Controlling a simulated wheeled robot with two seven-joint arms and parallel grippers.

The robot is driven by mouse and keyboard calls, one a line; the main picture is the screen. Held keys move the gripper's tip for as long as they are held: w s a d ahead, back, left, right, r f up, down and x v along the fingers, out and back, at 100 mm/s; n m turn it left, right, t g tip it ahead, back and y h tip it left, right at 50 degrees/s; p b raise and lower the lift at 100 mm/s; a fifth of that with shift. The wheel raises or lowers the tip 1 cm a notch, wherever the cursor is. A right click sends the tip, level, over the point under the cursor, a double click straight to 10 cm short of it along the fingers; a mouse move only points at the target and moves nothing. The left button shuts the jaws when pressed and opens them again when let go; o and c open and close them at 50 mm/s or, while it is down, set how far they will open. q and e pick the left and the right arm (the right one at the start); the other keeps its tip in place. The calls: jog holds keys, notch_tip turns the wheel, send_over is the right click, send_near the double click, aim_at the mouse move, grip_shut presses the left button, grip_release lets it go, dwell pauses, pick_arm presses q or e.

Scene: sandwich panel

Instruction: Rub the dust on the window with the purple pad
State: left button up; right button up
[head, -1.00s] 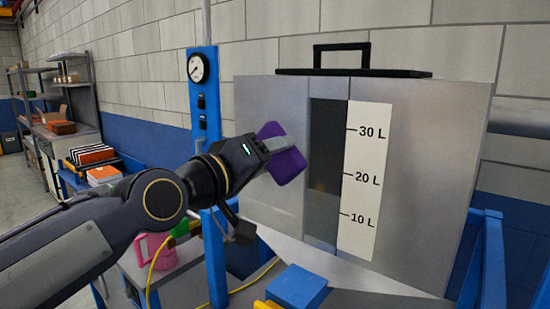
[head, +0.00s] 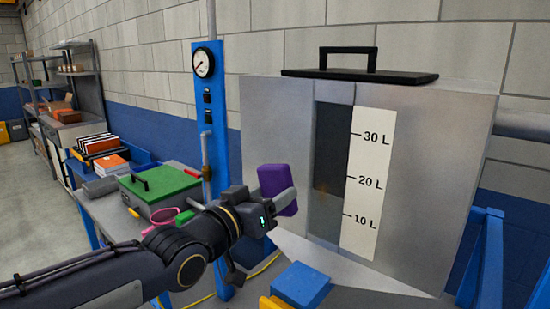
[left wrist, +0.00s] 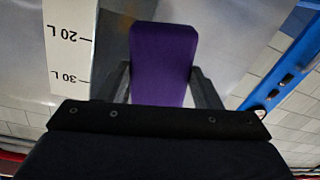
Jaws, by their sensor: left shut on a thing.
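A purple pad (head: 272,185) is held upright in my left gripper (head: 284,200), in front of the metal tank's left part. In the left wrist view the pad (left wrist: 162,62) sits between the two dark fingers of the gripper (left wrist: 166,85). The window (head: 331,150) is a tall dark strip left of the white scale marked 10 L, 20 L and 30 L. My right gripper is out of view.
The grey tank (head: 420,190) has a black-handled lid (head: 360,76). A blue post with a gauge (head: 203,63) stands to its left. A table with a green-lidded box (head: 160,185) and a pink item (head: 160,217) lies further left. A blue block (head: 300,284) is in front.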

pick_arm(q)
jog(key=w+d+f+m+h, duration=0.1)
jog(key=w+d+f+m, duration=0.2)
jog(key=d, duration=0.1)
jog(key=shift+w+d+g+p, duration=0.2)
jog(key=shift+g+p, duration=0.1)
jog(key=shift+p, duration=0.15)
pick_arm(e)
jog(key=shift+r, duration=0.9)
pick_arm(q)
jog(key=shift+x, duration=1)
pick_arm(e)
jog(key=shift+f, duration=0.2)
